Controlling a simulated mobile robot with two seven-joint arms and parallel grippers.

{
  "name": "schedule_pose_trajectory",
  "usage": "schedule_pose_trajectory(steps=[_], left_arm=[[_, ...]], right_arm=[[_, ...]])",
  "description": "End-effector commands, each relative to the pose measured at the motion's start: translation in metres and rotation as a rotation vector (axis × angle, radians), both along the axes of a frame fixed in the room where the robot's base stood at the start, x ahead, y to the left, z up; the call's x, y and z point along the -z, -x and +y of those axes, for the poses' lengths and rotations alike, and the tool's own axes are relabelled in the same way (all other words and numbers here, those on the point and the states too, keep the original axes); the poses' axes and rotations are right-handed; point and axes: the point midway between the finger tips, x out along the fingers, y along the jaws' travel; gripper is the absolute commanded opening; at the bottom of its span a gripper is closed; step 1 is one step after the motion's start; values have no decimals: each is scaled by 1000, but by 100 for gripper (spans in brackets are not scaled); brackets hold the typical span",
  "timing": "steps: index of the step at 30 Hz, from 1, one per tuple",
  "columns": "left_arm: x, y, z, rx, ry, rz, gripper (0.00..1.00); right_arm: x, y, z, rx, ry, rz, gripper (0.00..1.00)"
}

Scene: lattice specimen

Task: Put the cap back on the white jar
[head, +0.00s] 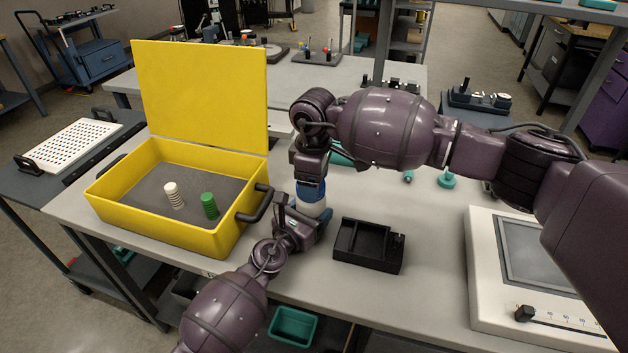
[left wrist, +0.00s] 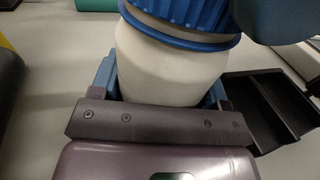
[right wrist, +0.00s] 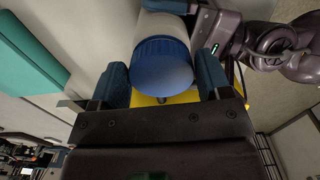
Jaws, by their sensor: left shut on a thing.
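The white jar (head: 314,209) is upright above the bench. My left gripper (head: 305,222) is shut around its body, which also shows in the left wrist view (left wrist: 168,72). The blue ribbed cap (right wrist: 162,65) is at the jar's mouth, in line with the jar; it also shows in the left wrist view (left wrist: 185,14). I cannot tell how firmly it is seated. My right gripper (right wrist: 161,75) comes down from above with its two blue fingers on either side of the cap. Whether they press on it is not clear.
An open yellow case (head: 150,222) on the left holds a white and a green ribbed piece. A black tray (head: 368,246) lies right of the jar. A white instrument (head: 485,262) stands at the right. Some bare bench lies between tray and instrument.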

Motion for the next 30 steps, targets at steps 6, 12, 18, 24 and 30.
schedule_pose_trajectory(steps=[6,12,18,24,30], left_arm=[[0,0,0,0,0,0,3],[0,0,0,0,0,0,3],[0,0,0,0,0,0,3],[0,0,0,0,0,0,3],[0,0,0,0,0,0,3]], right_arm=[[0,0,0,-1,0,0,91],[-1,0,0,-1,0,0,91],[-16,0,0,-2,-2,-2,91],[-39,-1,0,-2,-1,-1,91],[-45,0,0,-2,1,1,91]])
